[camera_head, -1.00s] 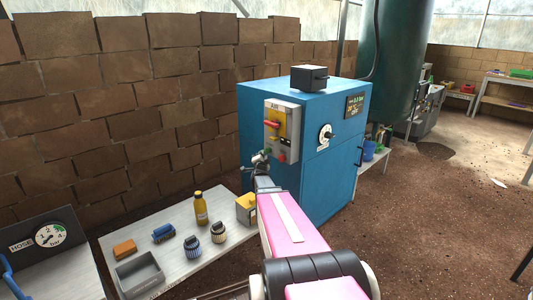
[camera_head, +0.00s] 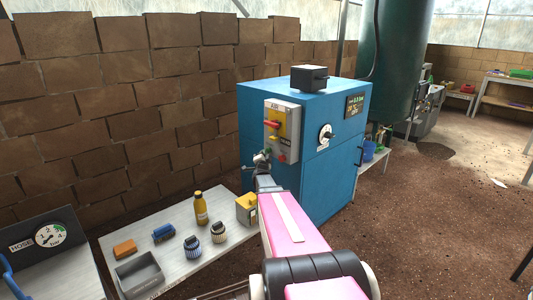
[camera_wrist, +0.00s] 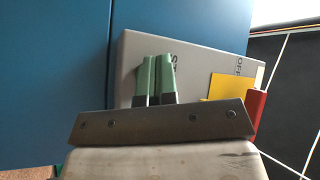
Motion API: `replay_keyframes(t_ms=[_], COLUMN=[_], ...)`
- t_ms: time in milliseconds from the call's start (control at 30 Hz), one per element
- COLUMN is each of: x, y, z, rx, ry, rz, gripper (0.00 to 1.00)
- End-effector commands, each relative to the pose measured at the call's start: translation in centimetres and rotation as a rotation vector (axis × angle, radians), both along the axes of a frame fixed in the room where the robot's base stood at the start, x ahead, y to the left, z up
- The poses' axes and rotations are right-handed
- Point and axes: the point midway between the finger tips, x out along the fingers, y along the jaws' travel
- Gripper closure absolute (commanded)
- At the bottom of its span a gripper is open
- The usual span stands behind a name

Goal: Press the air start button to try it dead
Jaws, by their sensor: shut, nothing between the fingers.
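The air control box (camera_head: 282,118) is a grey panel on the blue cabinet's left face, with a yellow plate (camera_head: 290,122), a red handle (camera_head: 270,123) and a red button (camera_head: 281,157) low down. My gripper (camera_head: 266,152) is shut and empty at the panel's lower left. In the wrist view, my green-tipped fingers (camera_wrist: 154,75) lie together over the grey panel (camera_wrist: 200,62), beside partly hidden lettering that starts "ST". The start button is hidden or cannot be told from the green fingertips. The yellow plate (camera_wrist: 230,87) and red handle (camera_wrist: 257,108) show right of them. Contact cannot be told.
The blue cabinet (camera_head: 330,185) carries a small display (camera_head: 354,106), a round dial (camera_head: 325,137) and a black box (camera_head: 309,78) on top. A low bench (camera_head: 180,265) with a bottle (camera_head: 200,208), grey tray (camera_head: 139,274) and small parts stands at left. A brick wall is behind.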

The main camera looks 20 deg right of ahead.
Motion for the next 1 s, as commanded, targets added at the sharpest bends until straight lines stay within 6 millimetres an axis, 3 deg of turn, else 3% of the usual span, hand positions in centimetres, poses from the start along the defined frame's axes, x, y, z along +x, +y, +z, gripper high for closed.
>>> replay_keyframes(t_ms=[1000], x=[-0.6], y=[1.6], z=[0.0], rx=[0.000], ry=[0.000], rz=[-0.001], gripper=[1.00])
